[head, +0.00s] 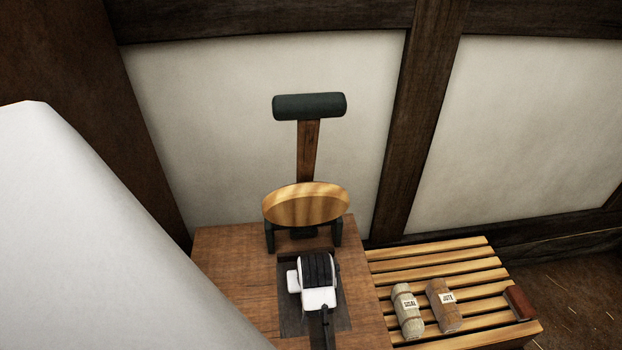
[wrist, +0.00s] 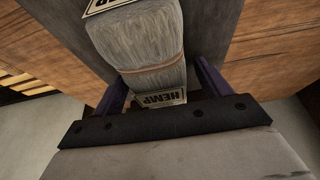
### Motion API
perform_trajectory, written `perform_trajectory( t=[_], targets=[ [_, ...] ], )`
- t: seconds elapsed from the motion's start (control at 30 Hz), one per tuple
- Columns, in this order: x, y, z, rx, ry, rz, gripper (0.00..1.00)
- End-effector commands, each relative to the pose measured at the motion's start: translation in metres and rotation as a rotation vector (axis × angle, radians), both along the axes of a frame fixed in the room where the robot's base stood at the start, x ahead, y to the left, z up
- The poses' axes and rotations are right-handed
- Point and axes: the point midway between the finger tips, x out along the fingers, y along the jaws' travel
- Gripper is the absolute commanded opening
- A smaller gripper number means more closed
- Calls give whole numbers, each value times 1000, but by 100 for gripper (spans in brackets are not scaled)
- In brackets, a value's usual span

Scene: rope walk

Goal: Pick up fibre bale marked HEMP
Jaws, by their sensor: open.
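The HEMP bale (wrist: 150,60) is a grey, fibrous bundle with a tan cord around its middle. It shows in the wrist view, with a label reading HEMP at its near end and part of another label at the top edge. My gripper (wrist: 160,76) is open, with one dark purple finger on each side of the bale's near end. I cannot tell whether the fingers touch it. The bale lies over a dark grey patch on a wooden surface. In the head view I cannot make out the HEMP bale; a white and black part covers that dark patch.
A slatted bench (head: 470,260) at the right holds a bale marked JUTE (head: 442,308), a pale labelled bale (head: 407,312) and a red-brown block (head: 519,303). A round wooden disc (head: 306,205) on a black stand and a dark-headed mallet (head: 309,107) stand at the table's back, near the wall.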

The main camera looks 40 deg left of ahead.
Motion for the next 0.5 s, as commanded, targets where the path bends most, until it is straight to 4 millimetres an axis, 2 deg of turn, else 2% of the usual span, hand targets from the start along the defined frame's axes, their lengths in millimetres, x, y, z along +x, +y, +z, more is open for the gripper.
perform_trajectory(
  t=[0.1, 0.5],
  targets=[
    [0, 0, 0, 0, 0, 0, 76],
    [0, 0, 0, 0, 0, 0, 24]
  ],
)
